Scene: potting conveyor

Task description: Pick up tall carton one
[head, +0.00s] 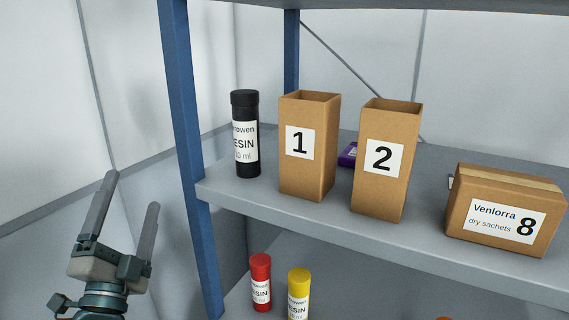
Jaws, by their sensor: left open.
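Tall carton one (308,172) is an open-topped brown cardboard box with a white label reading 1. It stands upright on the grey shelf (270,200), left of a matching carton labelled 2 (380,190). My left gripper (130,190) is at the lower left, outside the blue shelf post. Its two fingers are apart and point up, with nothing between them. It is well left of carton one and not touching anything. My right gripper is not in the picture.
A black resin bottle (246,155) stands just left of carton one. A purple item (347,155) is partly hidden behind the cartons. A Venlorra box (480,220) sits at right. The blue post (184,120) stands between gripper and shelf. Red (260,270) and yellow (298,283) bottles are below.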

